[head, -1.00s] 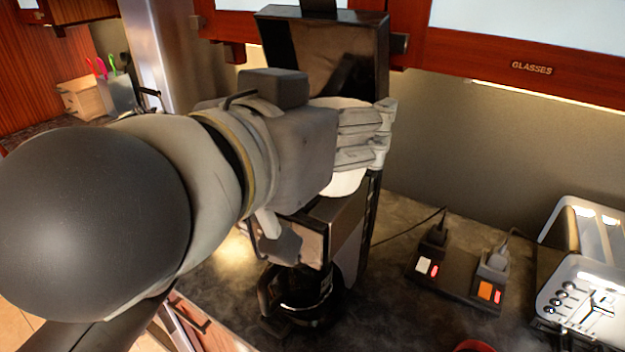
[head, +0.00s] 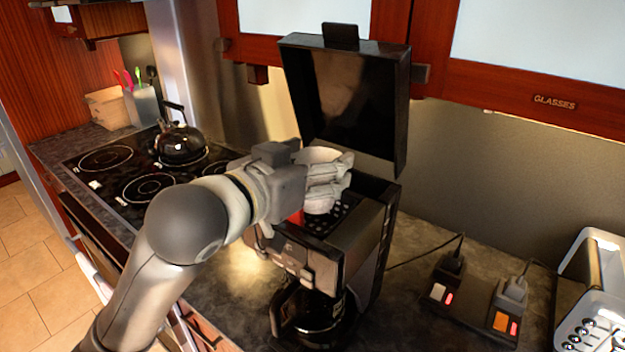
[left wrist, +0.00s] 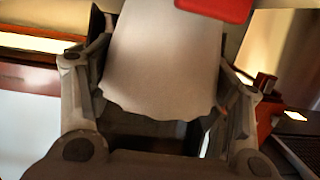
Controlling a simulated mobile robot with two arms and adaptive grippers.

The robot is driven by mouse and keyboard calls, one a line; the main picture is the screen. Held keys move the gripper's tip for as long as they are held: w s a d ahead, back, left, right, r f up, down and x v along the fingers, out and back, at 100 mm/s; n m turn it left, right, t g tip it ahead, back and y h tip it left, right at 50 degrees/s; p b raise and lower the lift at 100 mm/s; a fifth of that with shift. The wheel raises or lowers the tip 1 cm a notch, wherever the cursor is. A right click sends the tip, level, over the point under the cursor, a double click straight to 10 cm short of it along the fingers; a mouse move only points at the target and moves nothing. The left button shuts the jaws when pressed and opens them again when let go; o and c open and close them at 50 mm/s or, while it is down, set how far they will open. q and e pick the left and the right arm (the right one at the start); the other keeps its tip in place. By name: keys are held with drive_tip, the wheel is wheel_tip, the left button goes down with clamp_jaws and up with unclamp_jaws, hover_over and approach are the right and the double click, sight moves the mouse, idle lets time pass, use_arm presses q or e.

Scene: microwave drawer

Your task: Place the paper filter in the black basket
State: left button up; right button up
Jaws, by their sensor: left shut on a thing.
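The white paper filter (head: 319,155) is held in my left gripper (head: 335,180), over the open top of the black coffee maker (head: 362,240). It also shows between both fingers in the left wrist view (left wrist: 160,60), with its wavy edge toward the palm. A black perforated surface (head: 318,224) shows in the machine's open top, just below the filter; I cannot tell whether this is the black basket. The filter and fingers hide part of the opening, and I cannot tell whether the filter touches anything inside. My right gripper is not in view.
The coffee maker's lid (head: 350,100) stands open behind the gripper. A glass carafe (head: 312,315) sits in its lower part. A kettle (head: 181,145) stands on the stove at left. A power strip (head: 475,305) and toaster (head: 600,290) are at right.

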use_arm(q)
drive_tip(key=shift+w+a+f, duration=0.1)
drive_tip(key=shift+w+f, duration=0.15)
drive_tip(key=shift+f, duration=0.1)
drive_tip(key=shift+w+f+p, duration=0.25)
drive_tip(key=shift+f+p, duration=0.15)
drive_tip(key=shift+f, duration=0.65)
drive_tip(key=shift+s+f, duration=0.1)
drive_tip(key=shift+f, duration=0.6)
drive_tip(key=shift+f, duration=0.1)
drive_tip(key=shift+f, duration=0.35)
drive_tip(key=shift+f, duration=0.15)
drive_tip(key=o, duration=0.6)
drive_tip(key=shift+o, duration=0.2)
